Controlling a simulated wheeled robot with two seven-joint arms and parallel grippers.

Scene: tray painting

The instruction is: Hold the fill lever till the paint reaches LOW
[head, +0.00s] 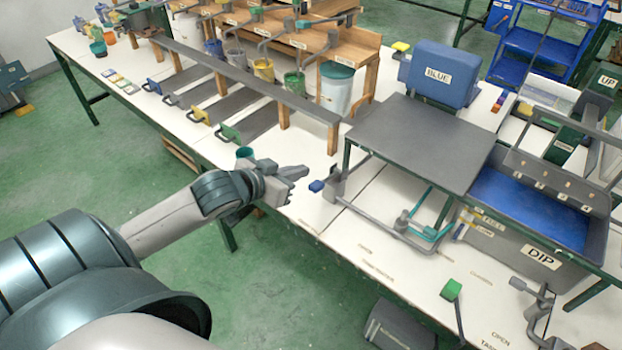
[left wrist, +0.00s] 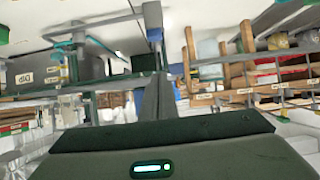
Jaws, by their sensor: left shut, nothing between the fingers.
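The dip tank (head: 541,257) stands at the right, with blue paint (head: 528,208) inside. Small level labels (head: 484,224) sit at its left end; the paint's height against LOW cannot be read. A lever with a blue knob (head: 316,186) stands on a grey post at the table's front edge and looks like the fill lever. My left gripper (head: 298,172) is shut and empty, just left of the knob and apparently apart from it. In the left wrist view a blue knob (left wrist: 155,35) shows beyond the gripper. My right gripper is not in view.
A blue tank (head: 437,75) labelled BLUE stands behind a dark raised plate (head: 420,140). A green-knobbed lever (head: 452,289) stands in front of the dip tank. Paint cups and ramps (head: 200,92) fill the left of the table.

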